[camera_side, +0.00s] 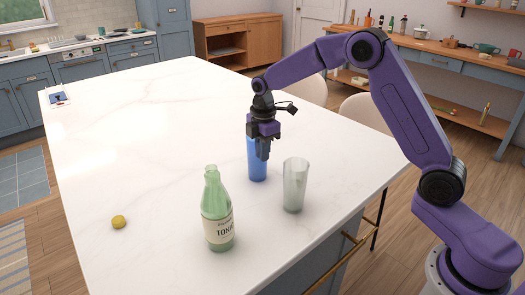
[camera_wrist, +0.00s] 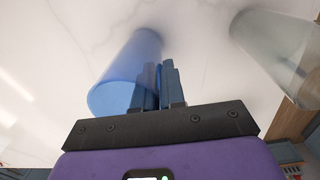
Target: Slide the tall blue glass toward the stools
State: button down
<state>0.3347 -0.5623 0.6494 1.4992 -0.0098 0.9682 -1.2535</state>
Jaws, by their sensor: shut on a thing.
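The tall blue glass (camera_side: 256,168) stands upright on the white island top. My gripper (camera_side: 263,152) points down at it from above and hides its upper part. In the wrist view the blue glass (camera_wrist: 122,80) shows at left of centre, and my gripper (camera_wrist: 160,80) is shut on its right side. The fingers are close together, one seen partly through the blue wall. Two pale stools (camera_side: 308,90) (camera_side: 366,112) stand beyond the island's right edge, partly hidden by my arm.
A clear frosted glass (camera_side: 295,186) stands just right of the blue glass; it also shows in the wrist view (camera_wrist: 275,45). A green tonic bottle (camera_side: 217,215) stands nearer the front. A small yellow ball-like thing (camera_side: 119,222) lies at left. The island's middle and back (camera_side: 150,110) are clear.

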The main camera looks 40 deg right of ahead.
jog(key=shift+d, duration=0.1)
jog(key=d, duration=1.4)
jog(key=shift+w, duration=0.1)
dwell(0.4)
jog(key=c, duration=1.1)
grip_release()
jog(key=shift+a, duration=0.1)
jog(key=shift+c, duration=0.2)
jog(key=shift+r, duration=0.1)
notch_tip(320, 180, up, 17)
jog(key=shift+s+r, duration=0.15)
jog(key=shift+s, duration=0.15)
